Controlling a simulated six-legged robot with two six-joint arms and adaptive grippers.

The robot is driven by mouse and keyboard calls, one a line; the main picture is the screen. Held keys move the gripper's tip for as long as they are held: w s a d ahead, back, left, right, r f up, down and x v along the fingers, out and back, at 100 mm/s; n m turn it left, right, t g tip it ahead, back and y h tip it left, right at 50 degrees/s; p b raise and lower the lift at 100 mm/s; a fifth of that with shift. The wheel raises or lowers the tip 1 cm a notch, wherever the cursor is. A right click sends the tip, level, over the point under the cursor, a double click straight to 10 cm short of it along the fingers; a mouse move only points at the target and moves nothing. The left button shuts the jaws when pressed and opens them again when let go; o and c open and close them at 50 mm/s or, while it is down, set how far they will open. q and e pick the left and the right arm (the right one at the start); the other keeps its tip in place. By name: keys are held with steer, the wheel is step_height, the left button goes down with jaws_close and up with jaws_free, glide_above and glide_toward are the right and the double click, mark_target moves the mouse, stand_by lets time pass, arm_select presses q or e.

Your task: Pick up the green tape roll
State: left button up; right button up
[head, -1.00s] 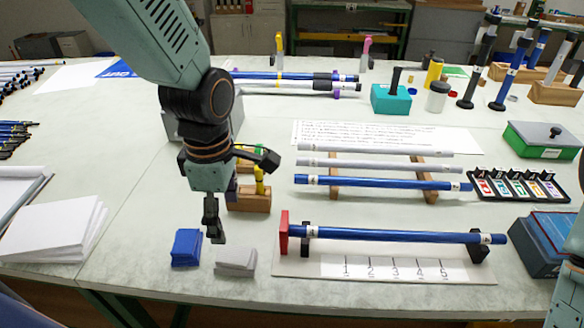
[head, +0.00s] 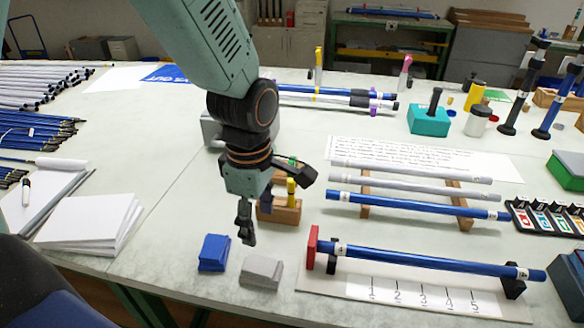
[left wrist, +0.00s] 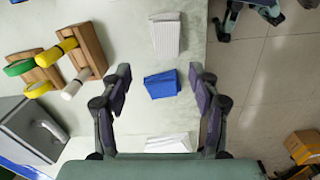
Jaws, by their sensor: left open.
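The green tape roll (left wrist: 18,67) is at the far left of the left wrist view, on a wooden holder (left wrist: 40,72) with a yellow roll beside it. In the head view a bit of green (head: 287,161) shows behind my left wrist, mostly hidden. My left gripper (head: 246,224) points down at the table's near side, in front and to the left of the wooden holders. In the left wrist view its fingers (left wrist: 160,78) are spread wide and empty, with a blue block (left wrist: 162,84) showing between them. The green roll lies well outside the fingers. My right gripper is not in view.
A grey block (head: 261,271) lies near the front edge. A blue rod (head: 430,259) on supports is to the right.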

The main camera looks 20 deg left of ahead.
arm_select(q)
steer(key=w+r+m, duration=0.1)
steer(key=w+m, duration=0.1)
steer(key=w, duration=0.1)
steer(key=w+m+t, duration=0.1)
steer(key=w+m, duration=0.2)
steer(key=w+a+r+m+t, duration=0.1)
steer(key=w+m, duration=0.1)
steer(key=w, duration=0.2)
steer(key=shift+a+r+m, duration=0.1)
steer(key=shift+r+m, duration=0.2)
steer(key=shift+m, duration=0.1)
steer(key=shift+c, duration=1.4)
steer(key=m+t, duration=0.3)
steer(key=m, duration=0.5)
glide_toward(292, 158)
steer(key=shift+m+g+y, duration=0.4)
steer(key=shift+m+y, duration=0.1)
steer(key=shift+y, duration=0.1)
steer(key=x, duration=0.2)
steer(key=d+x, duration=0.1)
steer(key=x, duration=0.1)
steer(key=shift+f, duration=0.25)
steer(key=shift+w+b+x, duration=0.2)
steer(key=shift+b+x, duration=0.05)
steer(key=shift+x, duration=1.25)
steer(key=shift+w+b+x, duration=0.2)
steer(key=shift+x, duration=1.3)
steer(key=shift+r, duration=0.15)
jaws_close()
